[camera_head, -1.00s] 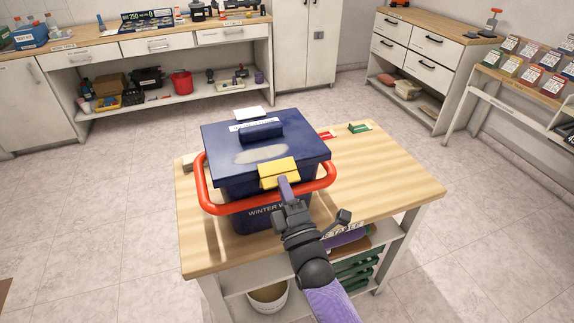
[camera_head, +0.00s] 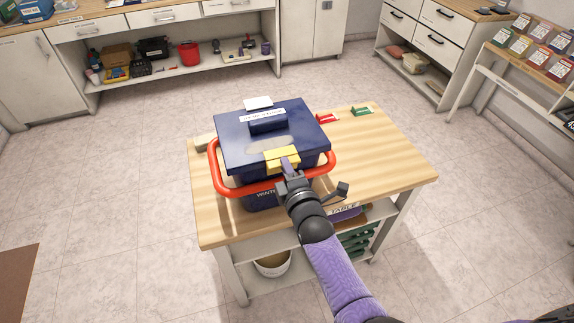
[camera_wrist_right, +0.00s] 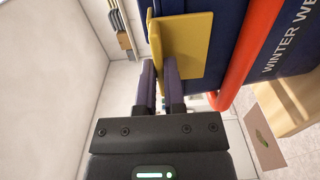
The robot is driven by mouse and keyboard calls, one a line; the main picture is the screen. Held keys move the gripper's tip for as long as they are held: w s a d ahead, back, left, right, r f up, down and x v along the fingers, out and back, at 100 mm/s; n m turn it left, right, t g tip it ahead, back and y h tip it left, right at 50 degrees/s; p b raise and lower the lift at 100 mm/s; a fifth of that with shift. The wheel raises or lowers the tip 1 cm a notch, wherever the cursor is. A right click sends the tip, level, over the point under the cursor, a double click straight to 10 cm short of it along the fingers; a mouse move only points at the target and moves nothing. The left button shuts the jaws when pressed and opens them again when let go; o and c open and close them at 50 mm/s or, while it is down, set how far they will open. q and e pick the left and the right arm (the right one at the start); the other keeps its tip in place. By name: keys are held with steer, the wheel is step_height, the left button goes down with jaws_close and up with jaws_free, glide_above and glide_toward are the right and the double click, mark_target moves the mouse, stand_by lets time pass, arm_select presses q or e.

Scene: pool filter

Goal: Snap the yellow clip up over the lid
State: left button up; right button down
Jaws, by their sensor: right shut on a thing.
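The dark blue box (camera_head: 266,199) stands upright on the wooden table with its blue lid (camera_head: 235,135) on top. The yellow clip (camera_head: 279,154) sits at the middle of the lid's front edge. It shows large in the right wrist view (camera_wrist_right: 195,45), with a plate along the box front and a thin lip at one end. My right gripper (camera_head: 289,166) reaches in from the front and is shut on the clip; its dark fingers (camera_wrist_right: 160,85) meet the lip. Whether the clip hooks over the lid edge is unclear. My left gripper is not in view.
A red handle (camera_head: 227,187) loops around the box front, just below the clip. The wooden table (camera_head: 385,165) is clear on its right, with red (camera_head: 327,119) and green (camera_head: 362,111) items at its back edge. A white bucket (camera_head: 272,265) stands on the lower shelf.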

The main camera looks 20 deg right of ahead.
steer(key=c, duration=0.7)
jaws_free()
steer(key=s+p, duration=0.1)
steer(key=s, duration=0.4)
steer(key=s+p, duration=0.1)
steer(key=s, duration=0.4)
steer(key=shift+d, duration=0.2)
steer(key=shift+w, duration=0.1)
